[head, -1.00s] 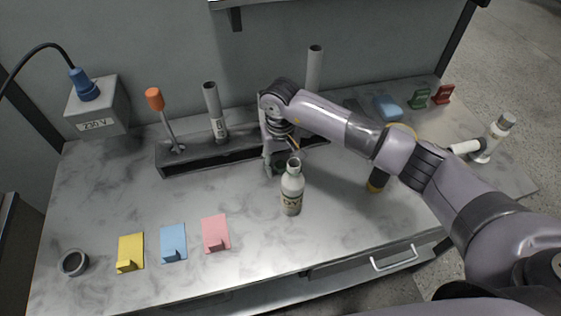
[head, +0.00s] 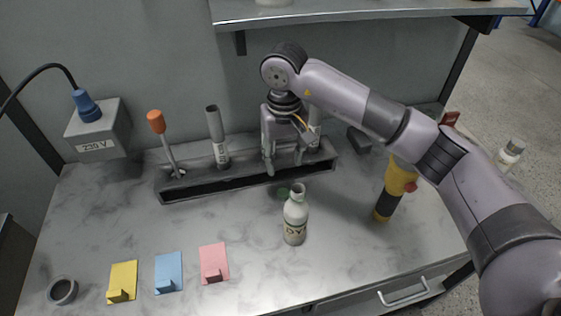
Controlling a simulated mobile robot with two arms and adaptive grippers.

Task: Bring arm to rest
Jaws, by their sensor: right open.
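My right arm reaches in from the right. My right gripper (head: 284,168) points down over the dark tool rack (head: 245,180), above and behind the white bottle. It is open, with nothing seen between its fingers. The white bottle (head: 295,220) stands upright on the marble-look worktop (head: 130,220), apart from the gripper. A labelled tube behind the gripper is partly hidden. My left gripper is not in view.
The rack holds an orange-handled tool (head: 157,123) and a grey tube (head: 216,130). A yellow and black tool (head: 393,188) stands right of the bottle. Yellow (head: 122,280), blue (head: 168,271) and pink (head: 213,262) cards lie at the front left. A shelf (head: 360,13) overhangs the back.

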